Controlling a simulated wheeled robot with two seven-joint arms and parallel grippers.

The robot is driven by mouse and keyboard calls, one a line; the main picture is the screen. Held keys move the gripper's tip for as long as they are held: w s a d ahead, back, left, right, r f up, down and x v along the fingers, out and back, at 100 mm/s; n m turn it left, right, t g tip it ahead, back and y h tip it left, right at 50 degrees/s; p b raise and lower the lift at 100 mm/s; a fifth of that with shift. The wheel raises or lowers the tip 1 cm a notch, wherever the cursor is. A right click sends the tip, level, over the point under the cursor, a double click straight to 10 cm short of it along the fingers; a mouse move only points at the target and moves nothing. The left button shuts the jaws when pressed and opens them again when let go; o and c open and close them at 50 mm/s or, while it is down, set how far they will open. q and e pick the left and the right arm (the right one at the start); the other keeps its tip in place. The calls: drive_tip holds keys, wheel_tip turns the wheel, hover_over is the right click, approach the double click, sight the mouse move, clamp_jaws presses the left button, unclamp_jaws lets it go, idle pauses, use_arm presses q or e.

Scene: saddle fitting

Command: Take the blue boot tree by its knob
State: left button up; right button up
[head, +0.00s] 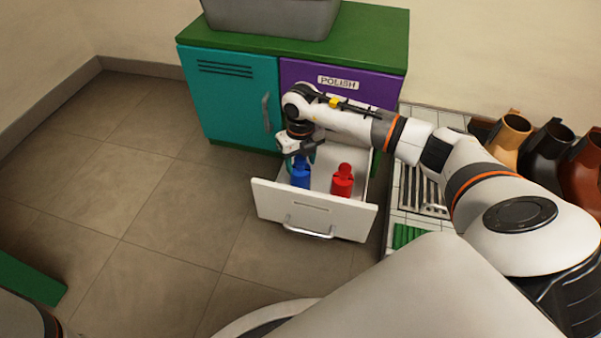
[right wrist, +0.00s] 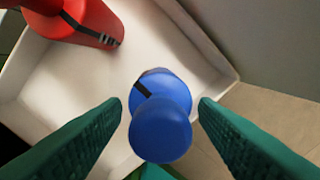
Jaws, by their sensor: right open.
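The blue boot tree (head: 301,172) stands in the open white drawer, on its left side, partly hidden by my right gripper in the head view. In the right wrist view its round blue knob (right wrist: 160,130) faces the camera. My right gripper (right wrist: 160,108) is open, with one green finger on each side of the knob and a gap showing on both sides. In the head view the right gripper (head: 298,153) is just above the boot tree. My left gripper is not in view.
A red boot tree (head: 342,182) stands in the same drawer (head: 313,212), to the right; it also shows in the right wrist view (right wrist: 75,18). The drawer walls are close around. A purple front marked POLISH (head: 300,72) is behind. Boots (head: 510,135) stand at the right.

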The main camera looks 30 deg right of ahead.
drive_tip(key=shift+r, duration=0.1)
clamp_jaws()
